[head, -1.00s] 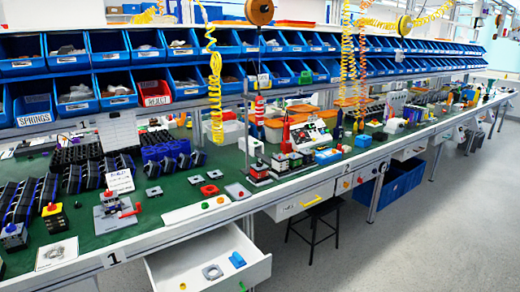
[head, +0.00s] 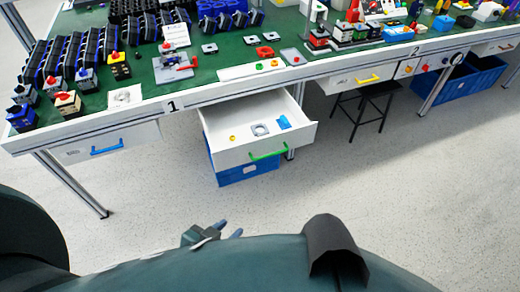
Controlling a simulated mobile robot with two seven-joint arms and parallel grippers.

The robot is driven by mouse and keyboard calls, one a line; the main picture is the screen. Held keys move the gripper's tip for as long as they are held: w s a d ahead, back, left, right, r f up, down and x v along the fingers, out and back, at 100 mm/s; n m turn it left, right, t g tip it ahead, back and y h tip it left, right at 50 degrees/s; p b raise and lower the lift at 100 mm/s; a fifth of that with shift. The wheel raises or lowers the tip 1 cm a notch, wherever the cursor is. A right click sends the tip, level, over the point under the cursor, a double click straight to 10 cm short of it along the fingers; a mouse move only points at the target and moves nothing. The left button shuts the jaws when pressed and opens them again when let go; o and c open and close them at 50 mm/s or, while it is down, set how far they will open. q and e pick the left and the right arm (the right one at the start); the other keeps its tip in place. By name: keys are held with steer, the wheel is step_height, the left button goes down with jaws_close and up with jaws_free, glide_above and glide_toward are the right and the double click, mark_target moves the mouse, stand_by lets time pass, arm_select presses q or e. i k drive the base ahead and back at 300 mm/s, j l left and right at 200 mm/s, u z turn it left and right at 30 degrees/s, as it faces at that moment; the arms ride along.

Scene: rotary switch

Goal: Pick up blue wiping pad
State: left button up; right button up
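A small flat blue piece (head: 284,122) lies in the open drawer, at the right side near the back. A larger blue block (head: 444,22) sits on the green bench top at the upper right. I cannot tell for sure which of the two is the wiping pad. My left gripper (head: 229,228) shows small at the bottom middle, in front of and below the drawer, well apart from it. Its two fingers look apart with nothing between them. My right gripper is not in view.
The open drawer (head: 229,154), with a green handle (head: 268,155), also holds a grey square plate (head: 260,129) and a small yellow round part (head: 232,138). A blue bin (head: 248,174) stands under it. A black stool (head: 371,98) stands to the right. The floor before the bench is clear.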

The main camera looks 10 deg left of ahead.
mark_target(284, 125)
steer(key=u, duration=1)
steer(key=i+l+u, duration=0.1)
steer(key=l, duration=0.25)
steer(key=i+l+u, duration=0.1)
steer(key=i+l, duration=0.15)
steer(key=i+l+u, duration=0.15)
steer(key=l, duration=0.3)
steer(key=i+l+u, duration=0.1)
steer(key=l, duration=0.3)
steer(key=i+l+u, duration=0.1)
steer(key=l, duration=0.3)
steer(key=i+l+u, duration=0.1)
steer(key=l, duration=0.3)
steer(key=i, duration=0.1)
